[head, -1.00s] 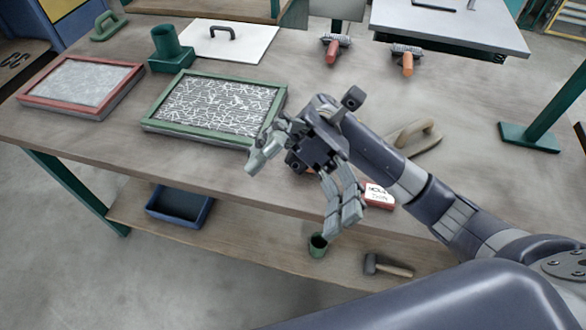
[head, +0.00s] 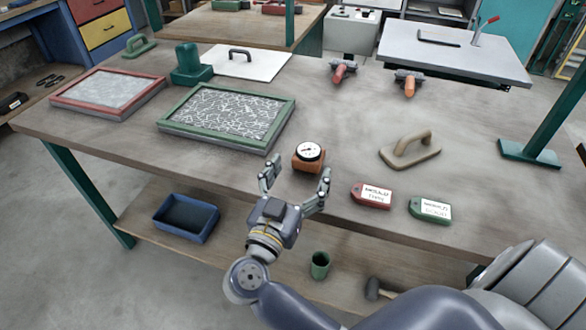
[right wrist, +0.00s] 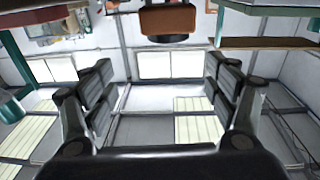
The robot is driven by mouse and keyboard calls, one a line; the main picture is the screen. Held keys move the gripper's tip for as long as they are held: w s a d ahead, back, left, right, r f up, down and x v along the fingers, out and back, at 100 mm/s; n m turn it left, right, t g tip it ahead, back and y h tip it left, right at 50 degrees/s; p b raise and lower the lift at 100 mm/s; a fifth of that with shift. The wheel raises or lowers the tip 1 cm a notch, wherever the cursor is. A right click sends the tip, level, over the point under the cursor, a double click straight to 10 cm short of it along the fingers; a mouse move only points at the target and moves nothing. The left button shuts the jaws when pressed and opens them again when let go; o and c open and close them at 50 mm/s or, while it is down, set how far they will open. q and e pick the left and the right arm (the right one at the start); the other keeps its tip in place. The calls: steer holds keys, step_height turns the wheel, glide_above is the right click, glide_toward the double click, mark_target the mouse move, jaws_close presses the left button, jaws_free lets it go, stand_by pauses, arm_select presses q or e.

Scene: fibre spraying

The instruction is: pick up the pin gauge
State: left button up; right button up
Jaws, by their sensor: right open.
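The pin gauge (head: 308,156), an orange block with a round white dial, sits on the table near its front edge. My right gripper (head: 296,181) is open and empty at the front edge, its two fingers spread and pointing toward the gauge. The gauge is just beyond the fingertips, with no contact visible. In the right wrist view, the orange-brown block (right wrist: 168,20) shows at the top, beyond the open fingers (right wrist: 160,85). My left gripper is not in view.
A green-framed panel (head: 175,131) lies left of the gauge. A wooden float (head: 413,152), a red tag (head: 371,196) and a green tag (head: 430,210) lie to its right. Below, the shelf holds a blue bin (head: 187,218) and a green cup (head: 320,265).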

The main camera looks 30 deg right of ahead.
mark_target(304, 164)
steer(key=f, duration=0.1)
steer(key=a+f+y, duration=0.1)
steer(key=f, duration=0.1)
steer(key=shift+w+a+n+y, duration=0.1)
steer(key=shift+n+y, duration=0.2)
steer(key=x, duration=0.5)
steer(key=shift+f, duration=0.1)
steer(key=shift+w+d, duration=0.35)
steer(key=x, duration=0.4)
steer(key=shift+w+d+f, duration=0.15)
steer(key=shift+d+f, duration=0.15)
steer(key=shift+d, duration=0.05)
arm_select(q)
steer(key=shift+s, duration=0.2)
arm_select(e)
steer(key=shift+a, duration=0.1)
steer(key=shift+r, duration=0.1)
steer(key=c, duration=1.3)
